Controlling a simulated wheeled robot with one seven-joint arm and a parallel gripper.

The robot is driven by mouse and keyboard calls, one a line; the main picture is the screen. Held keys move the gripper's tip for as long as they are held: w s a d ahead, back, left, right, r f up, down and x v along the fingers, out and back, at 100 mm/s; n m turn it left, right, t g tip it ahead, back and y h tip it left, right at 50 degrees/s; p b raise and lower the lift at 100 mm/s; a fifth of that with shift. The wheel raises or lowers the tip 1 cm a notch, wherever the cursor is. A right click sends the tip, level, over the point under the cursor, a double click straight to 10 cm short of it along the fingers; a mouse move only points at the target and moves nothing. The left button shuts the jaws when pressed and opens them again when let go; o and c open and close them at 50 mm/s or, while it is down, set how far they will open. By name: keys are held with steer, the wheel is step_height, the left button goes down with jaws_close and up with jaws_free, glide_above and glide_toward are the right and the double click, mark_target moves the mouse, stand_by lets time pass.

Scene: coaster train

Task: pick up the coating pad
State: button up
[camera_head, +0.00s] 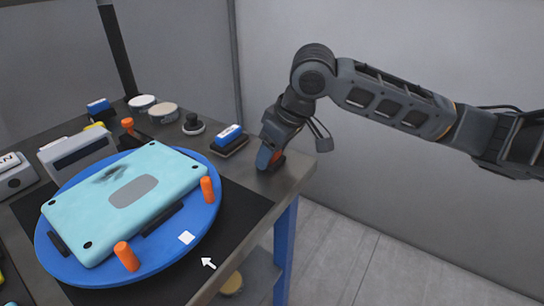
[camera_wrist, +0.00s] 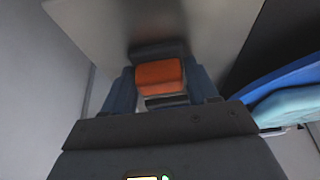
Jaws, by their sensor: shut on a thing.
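My gripper (camera_head: 268,156) points down at the table's right corner in the head view. In the wrist view its two blue fingers are shut on an orange block with a dark base (camera_wrist: 160,76), which looks like the coating pad.
A blue round turntable (camera_head: 60,255) with orange pegs bears a light blue panel (camera_head: 170,173). A blue-and-white block (camera_head: 229,134) on a dark base stands left of my gripper. A black-knobbed piece (camera_head: 193,124) and round tins (camera_head: 163,112) stand farther back. The table's right edge is close.

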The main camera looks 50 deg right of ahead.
steer(key=c, duration=0.4)
steer(key=shift+r, duration=0.45)
step_height(320, 180, up, 4)
steer(key=shift+f, duration=0.25)
steer(key=s+d+r, duration=0.1)
steer(key=s+r, duration=0.1)
steer(key=s, duration=0.1)
steer(key=s+d+r, duration=0.1)
steer(key=s+r, duration=0.1)
steer(key=s, duration=0.2)
steer(key=s+d+r, duration=0.1)
steer(key=s+r, duration=0.1)
steer(key=s, duration=0.2)
steer(key=shift+s+d+r, duration=0.1)
steer(key=shift+r, duration=0.25)
steer(key=o, duration=0.6)
steer(key=c, duration=0.4)
